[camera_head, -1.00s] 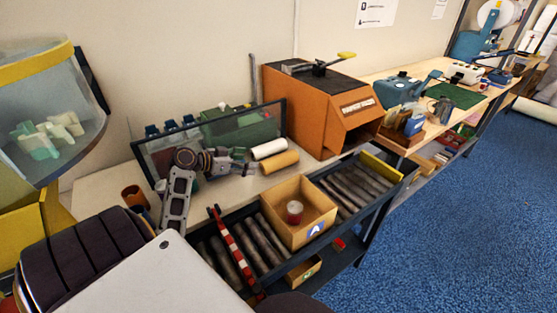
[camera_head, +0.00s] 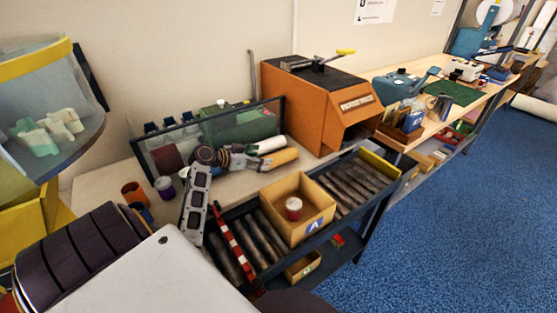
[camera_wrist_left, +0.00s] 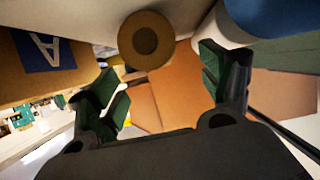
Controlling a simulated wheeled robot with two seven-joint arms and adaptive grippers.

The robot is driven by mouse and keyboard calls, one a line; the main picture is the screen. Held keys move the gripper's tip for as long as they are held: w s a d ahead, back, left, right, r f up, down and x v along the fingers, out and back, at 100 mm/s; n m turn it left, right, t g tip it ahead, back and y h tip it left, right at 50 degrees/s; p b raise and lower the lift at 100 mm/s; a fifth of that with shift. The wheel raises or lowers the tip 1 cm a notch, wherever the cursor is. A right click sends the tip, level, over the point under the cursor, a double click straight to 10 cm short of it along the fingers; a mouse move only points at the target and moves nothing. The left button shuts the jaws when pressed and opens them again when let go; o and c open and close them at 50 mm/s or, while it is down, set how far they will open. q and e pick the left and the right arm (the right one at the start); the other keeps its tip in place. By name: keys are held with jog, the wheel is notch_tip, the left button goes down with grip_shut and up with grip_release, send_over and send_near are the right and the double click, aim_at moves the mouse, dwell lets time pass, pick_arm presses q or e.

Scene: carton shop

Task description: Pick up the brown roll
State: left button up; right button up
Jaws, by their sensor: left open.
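The brown roll (camera_head: 284,157) lies on the pale bench top in front of the orange machine, beside a white roll (camera_head: 267,145). My left gripper (camera_head: 252,161) is at the roll's left end in the head view. In the left wrist view the brown roll (camera_wrist_left: 146,40) shows its round end with a dark core, ahead of and between the open green-padded fingers of my left gripper (camera_wrist_left: 165,88). The fingers do not visibly touch it. The white roll's end, blue in the wrist view (camera_wrist_left: 265,18), is close by the right finger. My right gripper is not in view.
A cardboard box (camera_head: 322,219) with a small red-and-white roll (camera_head: 293,208) stands on the roller conveyor (camera_head: 263,236). A dark-framed clear panel (camera_head: 160,141) stands behind my arm. The orange machine (camera_head: 312,103) blocks the far side. An orange cup (camera_head: 134,195) stands at the left.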

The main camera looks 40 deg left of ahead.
aim_at(271, 156)
pick_arm(q)
jog(key=shift+x, duration=1.15)
jog(key=shift+w+d, duration=0.1)
jog(key=shift+r+x, duration=0.25)
jog(key=shift+x, duration=2.3)
jog(key=shift+d, duration=0.1)
jog(key=shift+c, duration=0.2)
jog(key=c, duration=1.2)
